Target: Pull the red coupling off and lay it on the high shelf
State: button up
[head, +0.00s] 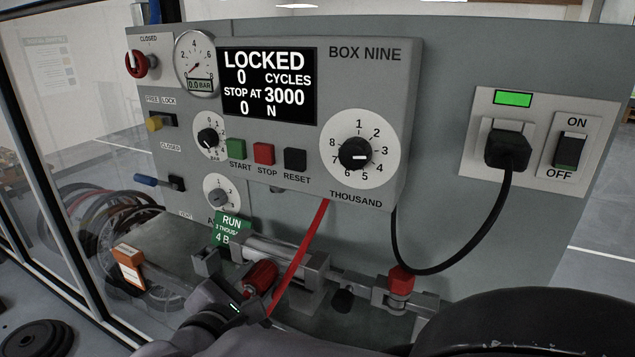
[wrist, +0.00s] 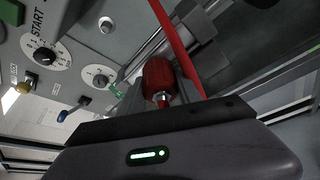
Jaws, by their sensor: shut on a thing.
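The red coupling (head: 262,275) is a short ribbed red piece beside the metal cylinder, low in the middle of the head view. My gripper (head: 240,302) is shut on it. In the wrist view the coupling (wrist: 160,75) sits between the fingers, with a metal tip toward the camera. A red hose (head: 301,252) runs from under the control box down to my gripper; it also shows in the wrist view (wrist: 176,38). I cannot tell whether the coupling is still joined to a fitting. I cannot make out a high shelf.
The control box (head: 380,70) overhangs the bench; its display reads LOCKED and its gauge 0.0 BAR. A red-topped clamp (head: 401,281) stands to the right. A black cable (head: 455,268) loops below the plug.

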aim_at(249, 290)
grip_shut()
jog(key=shift+a, duration=0.1)
jog(key=shift+s, duration=0.1)
jog(key=shift+s+a, duration=0.3)
jog(key=shift+s, duration=0.5)
jog(key=shift+s+a, duration=0.3)
jog(key=shift+s, duration=0.45)
jog(key=shift+s+a, duration=0.1)
jog(key=shift+s, duration=0.05)
jog(key=s, duration=0.1)
jog(key=s+a, duration=0.1)
jog(key=s, duration=0.1)
jog(key=shift+s+a+p, duration=0.2)
jog(key=shift+s+p, duration=0.05)
jog(key=shift+p, duration=0.1)
